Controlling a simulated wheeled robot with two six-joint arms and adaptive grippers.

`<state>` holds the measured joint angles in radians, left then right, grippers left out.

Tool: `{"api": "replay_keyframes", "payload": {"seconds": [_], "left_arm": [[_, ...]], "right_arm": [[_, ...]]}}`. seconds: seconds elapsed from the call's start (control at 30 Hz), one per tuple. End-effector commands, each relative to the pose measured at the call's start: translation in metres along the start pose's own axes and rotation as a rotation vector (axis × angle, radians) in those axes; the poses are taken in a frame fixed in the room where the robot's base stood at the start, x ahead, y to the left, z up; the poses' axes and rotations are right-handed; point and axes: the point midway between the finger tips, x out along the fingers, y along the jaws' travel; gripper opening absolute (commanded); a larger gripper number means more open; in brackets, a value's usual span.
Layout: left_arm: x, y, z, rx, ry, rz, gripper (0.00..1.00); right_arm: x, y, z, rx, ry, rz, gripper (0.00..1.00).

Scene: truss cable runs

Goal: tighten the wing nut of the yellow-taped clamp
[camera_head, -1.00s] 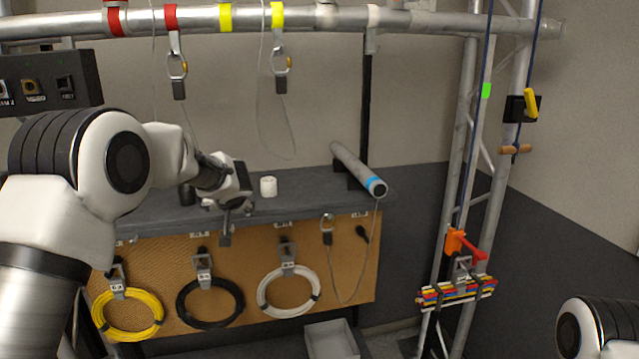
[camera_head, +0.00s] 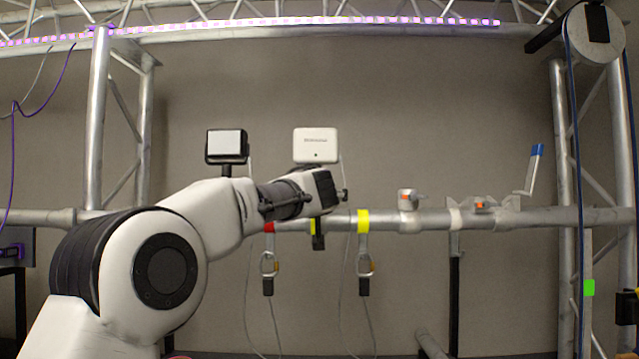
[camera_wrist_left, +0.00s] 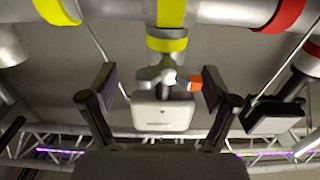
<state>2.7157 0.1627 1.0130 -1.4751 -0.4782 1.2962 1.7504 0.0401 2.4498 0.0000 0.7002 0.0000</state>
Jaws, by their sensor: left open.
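In the left wrist view, the clamp's yellow tape (camera_wrist_left: 167,44) is at upper middle, against a pipe with a yellow wrap. Beside it a silver wing nut (camera_wrist_left: 157,76) sits with an orange mark (camera_wrist_left: 195,85) near it. My left gripper (camera_wrist_left: 158,84) is open, one finger on each side of the wing nut, with gaps and no visible contact. In the head view my left gripper (camera_head: 335,195) is raised at the pipe (camera_head: 400,222). It covers most of the clamp; a little yellow (camera_head: 317,227) shows below. My right gripper is out of view.
A white box lamp (camera_head: 316,145) and a black-framed lamp (camera_head: 227,146) stand above the pipe close to my arm. Straps with red tape (camera_head: 269,227) and yellow tape (camera_head: 363,221) carry hanging carabiners. Another clamp (camera_head: 408,199) sits to the right.

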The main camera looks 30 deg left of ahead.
Motion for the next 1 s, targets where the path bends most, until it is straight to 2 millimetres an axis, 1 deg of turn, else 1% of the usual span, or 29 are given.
{"api": "replay_keyframes", "payload": {"seconds": [0.03,0.27,0.3,0.37,0.4,0.47,0.77,1.0], "left_arm": [[0.0042,-0.0006,-0.0032,-0.001,0.0,-0.001,0.88],[0.0072,-0.0002,0.0013,0.0,0.0,0.0,0.88],[0.0071,-0.0001,0.0013,0.0,0.0,0.0,0.84],[0.0071,-0.0001,0.0013,0.0,0.0,0.0,0.63],[0.0071,-0.0001,0.0013,0.0,0.0,0.0,0.49],[0.007,-0.0001,0.0013,0.0,0.0,0.0,0.27],[0.007,0.0002,0.0016,0.008,-0.001,0.001,0.27],[0.0069,0.0005,0.0022,0.077,0.0,0.0,0.27]], "right_arm": [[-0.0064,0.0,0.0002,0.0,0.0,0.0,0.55],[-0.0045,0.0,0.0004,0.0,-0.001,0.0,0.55],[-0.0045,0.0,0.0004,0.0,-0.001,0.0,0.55],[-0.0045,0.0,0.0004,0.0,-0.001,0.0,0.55],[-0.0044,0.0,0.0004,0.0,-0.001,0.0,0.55],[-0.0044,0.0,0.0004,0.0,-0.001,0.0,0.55],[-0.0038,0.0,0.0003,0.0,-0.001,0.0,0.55],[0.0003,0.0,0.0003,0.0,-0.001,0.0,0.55]]}}
